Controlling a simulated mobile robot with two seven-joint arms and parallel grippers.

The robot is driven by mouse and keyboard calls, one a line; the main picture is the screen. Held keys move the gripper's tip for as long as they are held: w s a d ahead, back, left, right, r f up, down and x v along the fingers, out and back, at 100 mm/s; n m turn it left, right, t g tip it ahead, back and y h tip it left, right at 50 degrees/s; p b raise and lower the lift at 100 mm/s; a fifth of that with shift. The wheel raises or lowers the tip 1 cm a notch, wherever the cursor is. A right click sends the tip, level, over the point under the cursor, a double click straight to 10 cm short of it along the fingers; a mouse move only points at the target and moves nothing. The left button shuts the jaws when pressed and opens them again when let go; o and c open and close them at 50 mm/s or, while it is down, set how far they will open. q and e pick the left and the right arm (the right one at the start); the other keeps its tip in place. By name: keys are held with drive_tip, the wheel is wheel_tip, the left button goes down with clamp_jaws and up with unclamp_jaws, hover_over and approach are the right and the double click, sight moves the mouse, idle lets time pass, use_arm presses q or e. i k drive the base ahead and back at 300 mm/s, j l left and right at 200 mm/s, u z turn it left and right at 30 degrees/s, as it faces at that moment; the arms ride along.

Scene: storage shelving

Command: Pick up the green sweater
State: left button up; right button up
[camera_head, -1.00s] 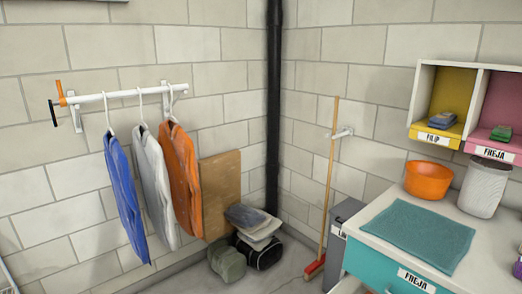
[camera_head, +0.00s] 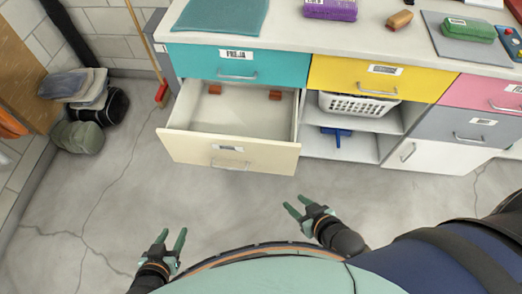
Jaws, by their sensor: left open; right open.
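I cannot make out a clear green sweater. A flat teal-green cloth or mat (camera_head: 207,14) lies on the counter at the top left, and a small green bundle (camera_head: 467,29) lies on a grey board at the top right. A rounded grey-green bundle (camera_head: 78,137) is on the floor at the left. My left gripper (camera_head: 171,238) is open and empty at the bottom left. My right gripper (camera_head: 296,203) is open and empty, in front of the open drawer. Both are well apart from these green things.
A cream drawer (camera_head: 229,158) stands pulled out, with two small reddish-brown blocks inside. The teal drawer (camera_head: 239,64) above is shut. A white basket (camera_head: 358,106) sits in the shelf. A broom (camera_head: 162,94) leans at the left. The floor (camera_head: 120,190) in front is clear.

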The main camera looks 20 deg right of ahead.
sight(455, 28)
drive_tip(key=z, duration=1.85)
drive_tip(key=u, duration=0.8)
drive_tip(key=l+u, duration=0.15)
drive_tip(key=u, duration=0.25)
drive_tip(key=i+l+u, duration=0.1)
drive_tip(key=u, duration=0.3)
drive_tip(key=l+u, duration=0.7)
drive_tip(key=k+l+u, duration=0.2)
drive_tip(key=l+u, duration=0.15)
drive_tip(key=k+l+u, duration=0.15)
drive_tip(key=l, duration=0.15)
drive_tip(key=l+u, duration=0.15)
drive_tip(key=l, duration=0.15)
drive_tip(key=k+l+u, duration=0.15)
drive_tip(key=k+l, duration=0.05)
drive_tip(key=l, duration=0.05)
